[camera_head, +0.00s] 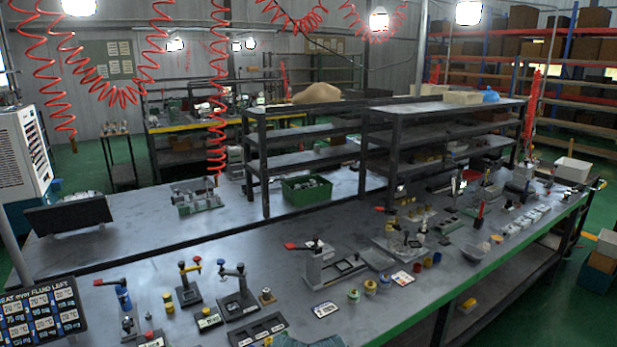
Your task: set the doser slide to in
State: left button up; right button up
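Several small fixtures stand on the near grey workbench (150,257). I cannot tell for certain which of them is the doser, and no slide position can be read at this size. A dark post fixture with a black top arm (240,290) stands at the front, on a dark base. To its left is a stand with a red and a blue knob (190,280). A fixture with a blue cylinder and a red lever (121,294) stands further left. A grey clamp-like fixture with a red handle (325,262) stands to the right. Neither of my grippers shows.
A dark sign with printed temperatures (42,315) fills the lower left corner. The bench's left middle is clear.

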aim_at(129, 330)
jog(key=u, duration=1.3)
